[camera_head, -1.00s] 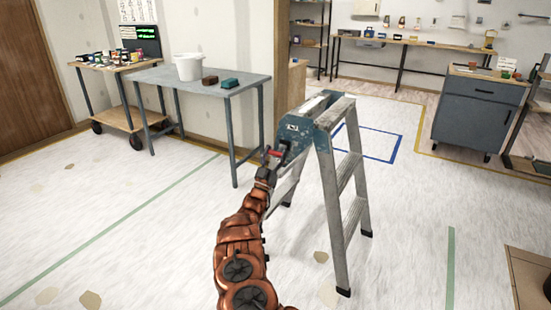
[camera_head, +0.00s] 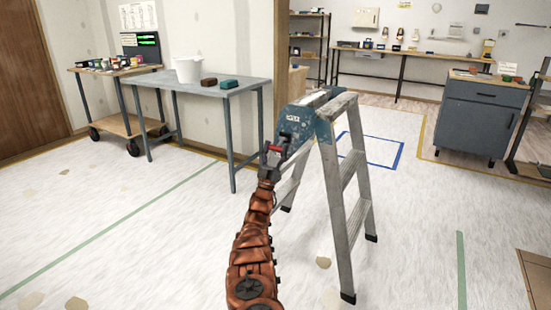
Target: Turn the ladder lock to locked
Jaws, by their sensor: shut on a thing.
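A grey stepladder (camera_head: 352,220) with a blue top cap (camera_head: 296,118) stands open and upright in the middle of the view. A small red part, the ladder lock (camera_head: 277,149), shows at the near left side of the cap. My gripper (camera_head: 276,151) is at this red part and shut on it. The dark fingers cover much of the lock, and its exact angle is too small to tell. My copper-coloured arm reaches up to it from the bottom of the view.
A wheeled cart (camera_head: 125,128) is farther left. A dark cabinet (camera_head: 478,120) stands at right. Floor left of my arm is clear.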

